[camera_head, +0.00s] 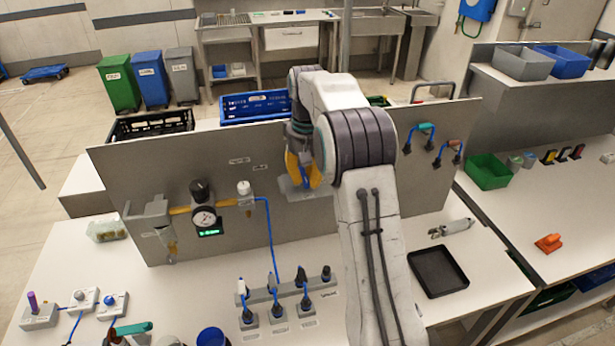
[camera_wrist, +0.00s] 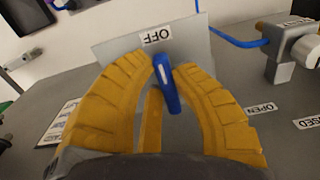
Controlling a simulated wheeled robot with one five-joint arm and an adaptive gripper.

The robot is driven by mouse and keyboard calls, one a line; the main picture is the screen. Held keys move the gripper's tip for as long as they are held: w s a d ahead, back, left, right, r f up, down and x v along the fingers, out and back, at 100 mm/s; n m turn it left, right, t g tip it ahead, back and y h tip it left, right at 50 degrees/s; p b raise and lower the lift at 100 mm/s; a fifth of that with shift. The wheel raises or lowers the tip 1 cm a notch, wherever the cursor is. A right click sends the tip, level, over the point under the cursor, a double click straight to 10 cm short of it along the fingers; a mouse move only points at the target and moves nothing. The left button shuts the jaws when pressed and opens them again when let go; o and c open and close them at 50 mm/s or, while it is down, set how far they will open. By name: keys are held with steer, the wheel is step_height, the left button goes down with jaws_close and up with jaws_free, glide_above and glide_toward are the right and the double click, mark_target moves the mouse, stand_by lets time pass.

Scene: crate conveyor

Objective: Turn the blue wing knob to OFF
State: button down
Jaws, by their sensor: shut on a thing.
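The blue wing knob (camera_wrist: 168,84) stands on a grey plate (camera_wrist: 108,50) on the upright panel. A white OFF label (camera_wrist: 156,36), upside down in the wrist view, sits just beyond the knob's upper end. The knob's white mark is at that end, and the knob tilts slightly, its upper end toward the label. My gripper (camera_wrist: 165,75) has yellow fingers closed around the knob, one on each side near its upper end. In the head view my gripper (camera_head: 303,172) is at the panel, and my arm hides part of the plate.
A black tray (camera_head: 437,272) lies on the bench at right. OPEN (camera_wrist: 262,107) is labelled beside the plate.

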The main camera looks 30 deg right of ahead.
mark_target(307, 177)
steer(key=shift+f, duration=0.1)
steer(key=c, duration=1)
jaws_free()
steer(key=shift+c, duration=0.2)
step_height(307, 177, up, 12)
stand_by(0.9)
